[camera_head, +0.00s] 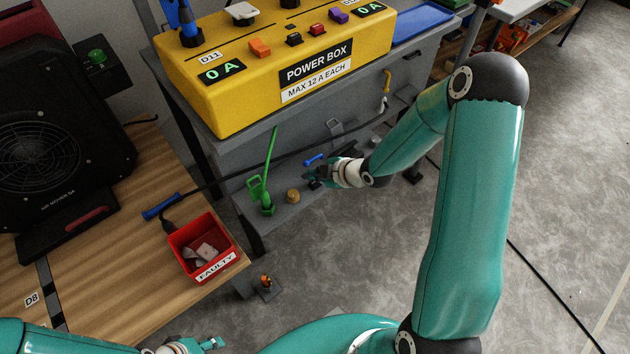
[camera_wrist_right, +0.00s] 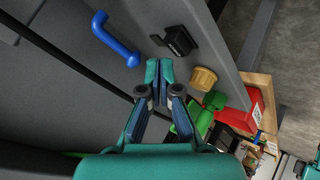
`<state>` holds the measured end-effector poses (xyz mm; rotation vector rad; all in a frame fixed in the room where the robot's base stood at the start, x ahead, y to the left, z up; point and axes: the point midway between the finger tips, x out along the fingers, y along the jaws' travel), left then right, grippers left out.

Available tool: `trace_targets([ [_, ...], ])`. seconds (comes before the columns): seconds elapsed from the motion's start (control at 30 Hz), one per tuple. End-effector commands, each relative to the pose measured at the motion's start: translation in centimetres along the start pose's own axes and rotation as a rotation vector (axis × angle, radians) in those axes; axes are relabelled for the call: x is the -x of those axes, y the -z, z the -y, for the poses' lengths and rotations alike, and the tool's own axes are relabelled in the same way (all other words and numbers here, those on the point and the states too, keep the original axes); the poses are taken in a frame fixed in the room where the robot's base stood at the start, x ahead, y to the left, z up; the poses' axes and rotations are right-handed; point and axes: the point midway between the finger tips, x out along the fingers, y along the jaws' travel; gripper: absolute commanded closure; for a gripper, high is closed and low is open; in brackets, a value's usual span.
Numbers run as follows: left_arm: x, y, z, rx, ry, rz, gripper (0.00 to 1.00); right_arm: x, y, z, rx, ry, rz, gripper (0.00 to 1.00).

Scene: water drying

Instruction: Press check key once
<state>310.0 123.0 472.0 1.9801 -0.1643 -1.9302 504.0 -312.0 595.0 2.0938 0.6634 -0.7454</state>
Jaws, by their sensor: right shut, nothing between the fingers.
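No label reading "check" is legible, so I cannot tell for sure which part is the check key. A small black block-shaped key (camera_wrist_right: 178,42) sits on the grey panel in the right wrist view, between a blue handle (camera_wrist_right: 115,40) and a tan round knob (camera_wrist_right: 203,78). My right gripper (camera_wrist_right: 160,72) is shut and empty, its fingertips just short of the black key; I cannot tell whether they touch it. In the head view the right gripper (camera_head: 322,173) is at the grey cabinet's front. My left gripper (camera_head: 205,344) is at the bottom edge, its fingers partly seen.
The yellow power box (camera_head: 225,100) stands on the grey cabinet (camera_head: 345,100), showing 0 A twice. A green lever (camera_head: 263,195) is left of the tan knob (camera_head: 292,196). A black cable crosses the cabinet front. A red FAULTY bin (camera_head: 220,268) stands on the wooden table (camera_head: 135,290).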

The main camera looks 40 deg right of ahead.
Motion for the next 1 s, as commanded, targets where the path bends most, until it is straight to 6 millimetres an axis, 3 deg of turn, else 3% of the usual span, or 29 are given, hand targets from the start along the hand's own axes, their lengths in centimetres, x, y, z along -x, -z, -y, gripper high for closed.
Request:
trace_targets([
  [0.6,0.0,0.0,0.0,0.0,0.0,0.0,0.6,0.0,0.0,0.0,0.0,0.0,0.0,1.0],
  [1.0,-1.2,0.0,0.4,0.0,0.0,0.0,0.6,-0.5,-0.4,0.4,-0.001,-0.001,0.0,1.0],
])
